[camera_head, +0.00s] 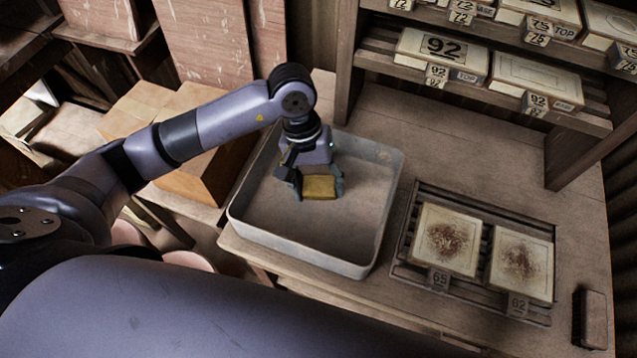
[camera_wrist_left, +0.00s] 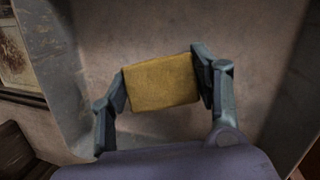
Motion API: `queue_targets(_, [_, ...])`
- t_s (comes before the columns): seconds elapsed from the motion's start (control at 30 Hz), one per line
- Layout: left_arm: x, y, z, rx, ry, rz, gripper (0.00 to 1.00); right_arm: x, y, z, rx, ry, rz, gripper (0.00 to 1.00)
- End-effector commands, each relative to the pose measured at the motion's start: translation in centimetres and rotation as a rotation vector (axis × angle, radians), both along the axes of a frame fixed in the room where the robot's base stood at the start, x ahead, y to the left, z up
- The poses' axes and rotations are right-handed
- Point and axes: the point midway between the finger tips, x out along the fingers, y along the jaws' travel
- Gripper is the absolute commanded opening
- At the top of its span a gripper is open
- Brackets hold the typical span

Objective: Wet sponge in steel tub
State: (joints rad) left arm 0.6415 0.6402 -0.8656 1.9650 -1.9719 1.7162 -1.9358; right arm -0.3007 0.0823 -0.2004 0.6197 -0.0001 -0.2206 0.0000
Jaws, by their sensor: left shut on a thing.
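A yellow sponge (camera_head: 319,187) is held between the fingers of my left gripper (camera_head: 318,186), inside the outline of the grey steel tub (camera_head: 290,262). In the left wrist view the sponge (camera_wrist_left: 162,82) is pinched at both ends by the fingers, with the tub (camera_wrist_left: 60,60) floor behind it. I cannot tell whether the sponge touches the tub floor or whether it is wet. No clear water surface shows in the tub. My right gripper is not in view.
Right of the tub, a slatted rack (camera_head: 402,268) holds two stained tiles (camera_head: 447,240). A dark brush (camera_head: 592,318) lies at the bench's right edge. Shelves with numbered tiles (camera_head: 440,58) stand at the back. Boxes (camera_head: 195,185) stand left of the tub.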

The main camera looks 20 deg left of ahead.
Motion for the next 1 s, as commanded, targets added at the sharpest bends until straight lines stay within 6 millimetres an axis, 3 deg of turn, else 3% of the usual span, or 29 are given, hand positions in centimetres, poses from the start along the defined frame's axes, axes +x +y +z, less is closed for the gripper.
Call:
queue_targets(0.53, [0.0,0.0,0.2,0.0,0.0,0.0,0.35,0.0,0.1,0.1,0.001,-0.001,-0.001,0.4])
queue_targets(1.0, [0.1,0.0,3.8,0.0,-0.002,-0.001,0.35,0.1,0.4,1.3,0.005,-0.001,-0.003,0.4])
